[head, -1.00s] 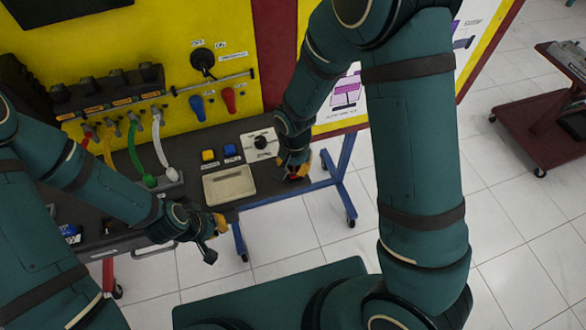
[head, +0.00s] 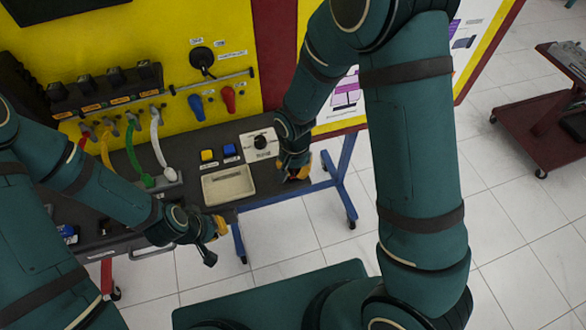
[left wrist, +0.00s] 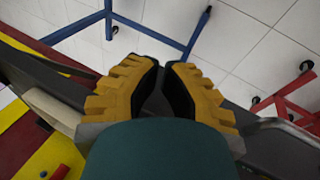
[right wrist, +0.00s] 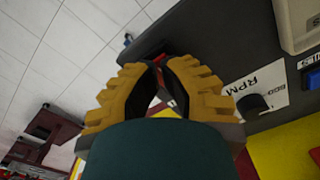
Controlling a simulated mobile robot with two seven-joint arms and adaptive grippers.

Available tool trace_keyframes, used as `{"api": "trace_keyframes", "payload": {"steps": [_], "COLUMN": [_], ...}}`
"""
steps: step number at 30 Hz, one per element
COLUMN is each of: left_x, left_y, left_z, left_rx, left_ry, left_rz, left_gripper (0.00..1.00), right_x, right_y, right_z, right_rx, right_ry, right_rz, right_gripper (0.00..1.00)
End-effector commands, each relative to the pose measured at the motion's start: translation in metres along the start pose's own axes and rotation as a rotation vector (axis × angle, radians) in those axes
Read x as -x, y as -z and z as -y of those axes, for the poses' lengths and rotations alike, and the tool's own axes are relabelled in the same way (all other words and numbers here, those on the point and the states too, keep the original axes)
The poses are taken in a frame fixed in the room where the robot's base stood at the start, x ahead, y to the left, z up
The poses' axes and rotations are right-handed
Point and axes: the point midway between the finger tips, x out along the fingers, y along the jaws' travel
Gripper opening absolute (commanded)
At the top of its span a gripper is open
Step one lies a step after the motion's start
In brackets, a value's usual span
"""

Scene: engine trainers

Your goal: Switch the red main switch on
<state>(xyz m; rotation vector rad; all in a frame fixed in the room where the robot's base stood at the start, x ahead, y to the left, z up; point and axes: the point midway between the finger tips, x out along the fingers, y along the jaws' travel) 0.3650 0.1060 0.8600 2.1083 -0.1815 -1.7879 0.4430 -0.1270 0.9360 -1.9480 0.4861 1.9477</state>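A small red part, which looks like the red main switch, shows at the right end of the dark bench (head: 130,172), partly hidden by my right gripper (head: 297,174). In the right wrist view this red part (right wrist: 153,58) lies at and just beyond the tips of my right gripper (right wrist: 159,66). The fingertips are close together, with red showing in the narrow gap. Whether they press on it is unclear. My left gripper (head: 218,228) is in front of the bench's front edge, empty. Its fingertips nearly meet in the left wrist view (left wrist: 161,66).
A white RPM plate with a black knob (head: 260,142) lies left of my right gripper. Nearby are a beige tray (head: 228,186), a yellow button (head: 207,155) and a blue button (head: 230,150). Blue and red levers (head: 229,98) are on the yellow panel.

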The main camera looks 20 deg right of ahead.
Motion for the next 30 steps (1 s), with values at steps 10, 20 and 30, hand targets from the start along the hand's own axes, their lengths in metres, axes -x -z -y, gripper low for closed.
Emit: {"api": "trace_keyframes", "payload": {"steps": [10, 20, 30], "left_x": [-0.004, -0.007, 0.006], "left_y": [-0.001, -0.001, 0.001], "left_z": [0.002, 0.003, -0.002], "left_rx": [0.0, 0.0, 0.0], "left_ry": [0.0, 0.0, 0.0], "left_rz": [0.0, 0.0, 0.0], "left_gripper": [0.0, 0.0, 0.0], "right_x": [-0.005, -0.009, 0.009], "right_y": [0.0, 0.0, 0.0], "right_z": [0.0, 0.0, 0.0], "right_rx": [0.0, 0.0, 0.0], "right_ry": [0.0, 0.0, 0.0], "right_rz": [0.0, 0.0, 0.0], "right_gripper": [0.0, 0.0, 0.0]}}
